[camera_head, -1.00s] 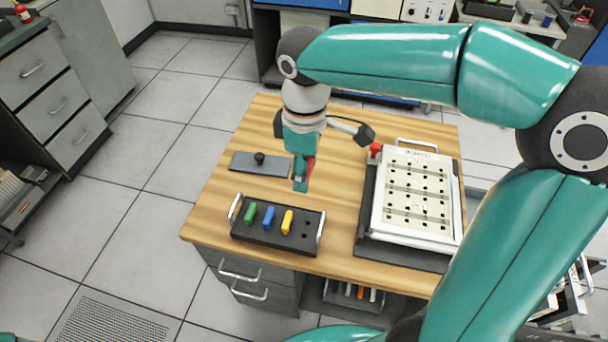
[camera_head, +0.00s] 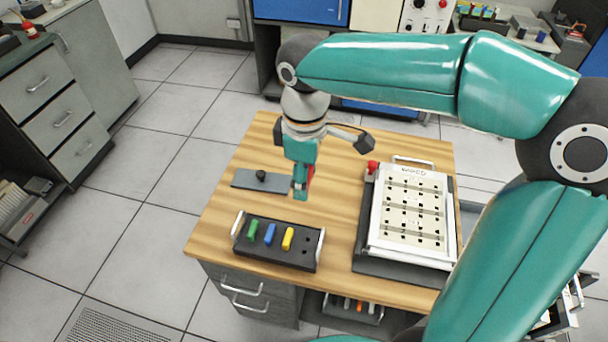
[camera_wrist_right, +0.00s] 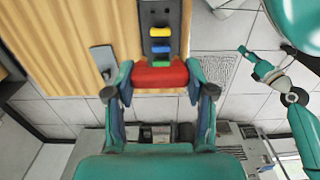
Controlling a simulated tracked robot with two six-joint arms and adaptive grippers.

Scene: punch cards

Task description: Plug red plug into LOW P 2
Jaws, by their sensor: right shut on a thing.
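My right gripper (camera_head: 301,190) is shut on the red plug (camera_head: 310,174) and holds it above the wooden table, behind the plug rack. In the right wrist view the red plug (camera_wrist_right: 160,75) lies crosswise between the two fingers. The white punch-card panel (camera_head: 412,228) with rows of small dark holes lies on a dark base at the table's right, apart from the plug. Its labels are too small to read, so I cannot tell which hole is LOW P 2. My left gripper (camera_wrist_right: 258,65) shows small at the right of the wrist view; its fingers are unclear.
The black rack (camera_head: 310,262) holds a green (camera_head: 253,230), a blue (camera_head: 269,234) and a yellow plug (camera_head: 288,238), with empty holes at its right. A grey plate with a black knob (camera_head: 261,176) lies behind it. A red knob (camera_head: 372,167) stands at the panel's far left corner.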

